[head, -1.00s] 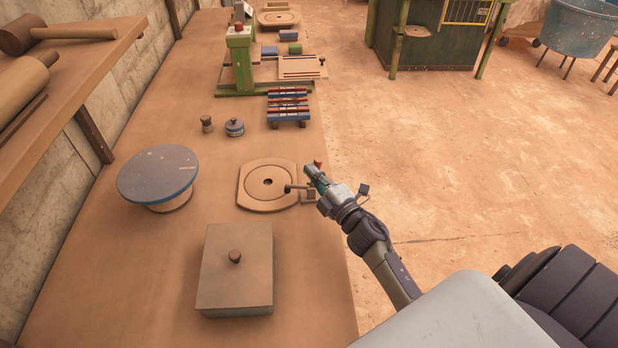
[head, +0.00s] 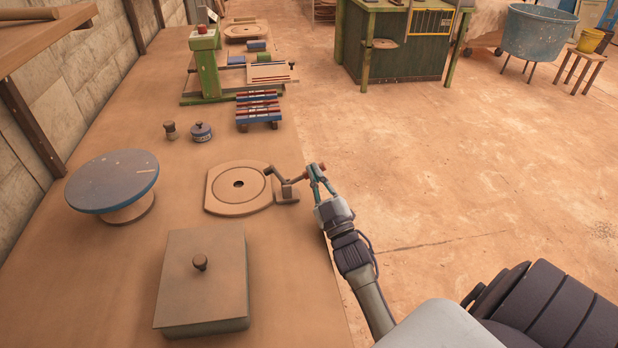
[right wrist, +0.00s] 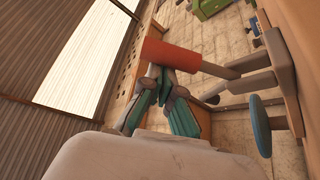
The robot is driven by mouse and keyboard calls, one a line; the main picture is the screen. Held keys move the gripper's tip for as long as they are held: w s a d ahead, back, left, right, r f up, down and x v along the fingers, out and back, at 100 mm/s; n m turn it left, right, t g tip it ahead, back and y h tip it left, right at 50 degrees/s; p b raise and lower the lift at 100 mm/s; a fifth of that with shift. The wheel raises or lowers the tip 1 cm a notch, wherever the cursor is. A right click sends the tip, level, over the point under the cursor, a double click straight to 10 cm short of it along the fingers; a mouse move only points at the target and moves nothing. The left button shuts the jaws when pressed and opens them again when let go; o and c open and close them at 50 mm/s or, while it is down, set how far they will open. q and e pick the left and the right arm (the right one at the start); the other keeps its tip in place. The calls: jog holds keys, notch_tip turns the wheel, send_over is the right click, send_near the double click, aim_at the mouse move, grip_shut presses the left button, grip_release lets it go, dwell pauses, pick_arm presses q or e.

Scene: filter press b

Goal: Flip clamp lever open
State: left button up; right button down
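The clamp lever (head: 290,180) is mounted on the right edge of a tan round-recessed plate (head: 222,205) on the bench. Its red handle (head: 322,167) leans out to the right over the bench edge. Its arm with the dark end pad (head: 268,170) is raised off the plate. My right gripper (head: 314,171) is at the red handle; its fingers converge at the tips. My left gripper is not in view.
A blue-red rack (head: 257,110) and a green press frame (head: 205,65) stand farther back. Open floor lies right of the bench.

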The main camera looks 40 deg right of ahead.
jog(key=shift+s+d+f+b, duration=0.1)
jog(key=shift+d+f+b, duration=0.2)
jog(key=shift+f, duration=0.3)
jog(key=shift+s+d+f+b, duration=0.1)
jog(key=shift+d+f+b, duration=0.15)
jog(key=shift+f, duration=0.5)
jog(key=shift+s, duration=0.15)
jog(key=v, duration=1.1)
jog(key=shift+s, duration=0.4)
jog(key=shift+a+f, duration=0.1)
jog(key=shift+f, duration=0.1)
